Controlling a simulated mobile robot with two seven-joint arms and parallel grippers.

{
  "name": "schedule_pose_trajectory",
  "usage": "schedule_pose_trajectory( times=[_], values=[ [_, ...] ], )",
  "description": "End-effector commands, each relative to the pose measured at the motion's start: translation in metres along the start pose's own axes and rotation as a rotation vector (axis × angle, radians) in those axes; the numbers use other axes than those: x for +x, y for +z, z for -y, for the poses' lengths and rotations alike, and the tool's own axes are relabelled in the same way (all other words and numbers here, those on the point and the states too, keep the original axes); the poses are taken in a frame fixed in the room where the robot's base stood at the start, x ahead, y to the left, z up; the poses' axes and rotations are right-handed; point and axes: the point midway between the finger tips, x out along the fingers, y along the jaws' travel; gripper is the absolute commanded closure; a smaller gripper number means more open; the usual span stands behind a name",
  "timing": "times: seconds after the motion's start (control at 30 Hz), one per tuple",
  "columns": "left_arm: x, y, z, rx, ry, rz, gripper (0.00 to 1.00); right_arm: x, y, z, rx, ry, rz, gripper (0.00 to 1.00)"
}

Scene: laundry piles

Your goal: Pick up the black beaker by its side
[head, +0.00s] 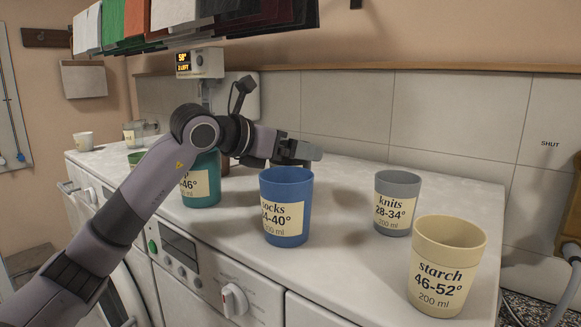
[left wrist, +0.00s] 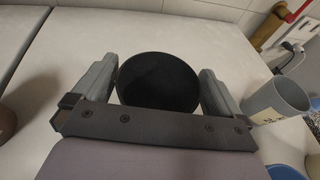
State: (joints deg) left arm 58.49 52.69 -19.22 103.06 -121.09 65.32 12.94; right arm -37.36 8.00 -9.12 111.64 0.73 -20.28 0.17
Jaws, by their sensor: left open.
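The black beaker (left wrist: 158,82) shows in the left wrist view as a round dark opening between the two fingers of my left gripper (left wrist: 158,72). The fingers are open, one on each side of it. A narrow gap seems to show on both sides, though contact is hard to judge. The beaker's side and any label are hidden. In the head view my left gripper (head: 301,151) is behind and above the blue socks beaker (head: 287,210), and I cannot make out the black beaker there. My right gripper is not in view.
A grey knits beaker (head: 397,205) and a cream starch beaker (head: 446,270) stand to the right. A teal beaker (head: 201,187) stands to the left, beneath my arm. Folded cloths (head: 215,20) hang overhead. The tiled wall (head: 345,105) bounds the white worktop (head: 345,257) behind.

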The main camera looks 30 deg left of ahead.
Motion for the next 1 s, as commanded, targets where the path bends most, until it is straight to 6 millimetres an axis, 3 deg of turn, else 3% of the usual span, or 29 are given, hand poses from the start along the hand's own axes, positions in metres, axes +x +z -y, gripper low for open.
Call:
schedule_pose_trajectory(
  times=[0.17,0.2,0.3,0.73,1.0],
  values=[
    [0.0,-0.001,0.0,0.001,0.0,0.0,0.0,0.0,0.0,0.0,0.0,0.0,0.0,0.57],
    [0.0,0.0,0.0,0.001,0.0,0.0,0.13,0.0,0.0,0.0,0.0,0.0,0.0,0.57],
    [0.0,0.0,0.0,0.001,0.0,0.0,0.4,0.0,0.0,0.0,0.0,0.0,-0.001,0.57],
    [-0.002,0.005,0.0,0.001,0.001,0.002,0.4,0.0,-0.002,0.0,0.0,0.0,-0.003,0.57],
    [-0.012,0.037,0.001,0.002,0.0,0.006,0.4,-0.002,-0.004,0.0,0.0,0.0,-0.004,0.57]
  ],
)
